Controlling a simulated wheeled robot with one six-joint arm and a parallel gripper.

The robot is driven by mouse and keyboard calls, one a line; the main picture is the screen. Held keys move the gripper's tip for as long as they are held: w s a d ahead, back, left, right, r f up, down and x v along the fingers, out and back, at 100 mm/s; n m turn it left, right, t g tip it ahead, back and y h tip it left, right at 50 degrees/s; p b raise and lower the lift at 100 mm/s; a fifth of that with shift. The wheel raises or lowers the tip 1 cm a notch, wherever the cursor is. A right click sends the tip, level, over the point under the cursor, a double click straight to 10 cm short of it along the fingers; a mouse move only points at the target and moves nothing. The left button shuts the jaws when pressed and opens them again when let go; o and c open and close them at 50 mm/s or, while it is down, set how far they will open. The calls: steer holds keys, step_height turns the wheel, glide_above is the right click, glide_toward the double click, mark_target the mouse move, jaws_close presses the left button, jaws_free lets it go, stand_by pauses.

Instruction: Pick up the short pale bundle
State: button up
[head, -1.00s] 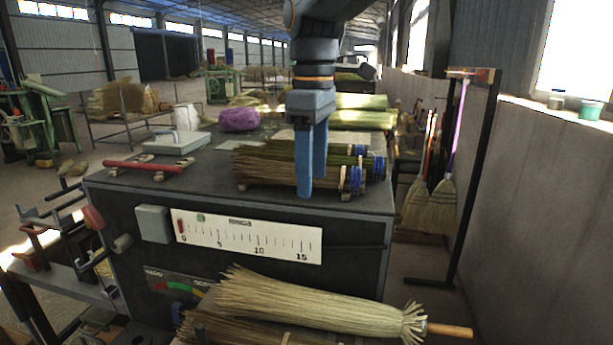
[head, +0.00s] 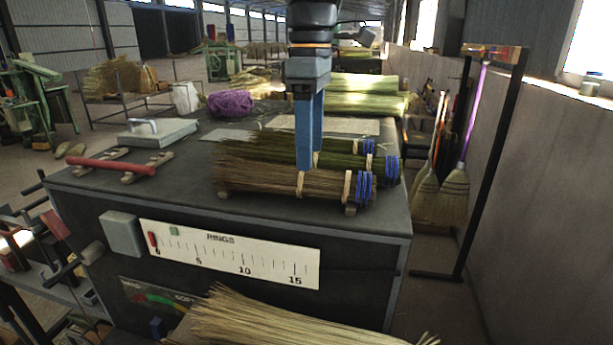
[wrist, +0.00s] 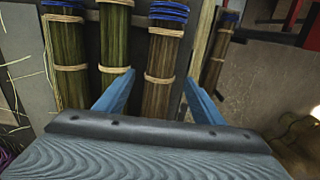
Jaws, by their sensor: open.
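Several bundles lie side by side on the dark bench top, bound with tan ties and blue bands at their right ends. The nearest, a tan-brown bundle (head: 260,180), lies in front of greener ones (head: 345,160). I cannot tell which is the short pale bundle. My gripper (head: 308,168) points down among them, its fingertips partly hidden behind the front bundle. In the wrist view the blue fingers are apart (wrist: 160,98), with a brown blue-banded bundle (wrist: 164,65) between them in the picture. Contact cannot be told.
A large pale bundle (head: 270,325) lies below the bench's front. A red-handled tool (head: 110,166), a grey plate with a handle (head: 158,133) and purple twine (head: 230,103) stand left and behind. Brooms (head: 453,195) hang at right.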

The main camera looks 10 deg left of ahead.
steer(key=shift+s+f+p, duration=0.1)
steer(key=shift+f+p, duration=1.4)
steer(key=shift+f, duration=1.7)
steer(key=c, duration=1.1)
steer(key=shift+c, duration=0.2)
step_height(320, 180, up, 10)
steer(key=b, duration=0.3)
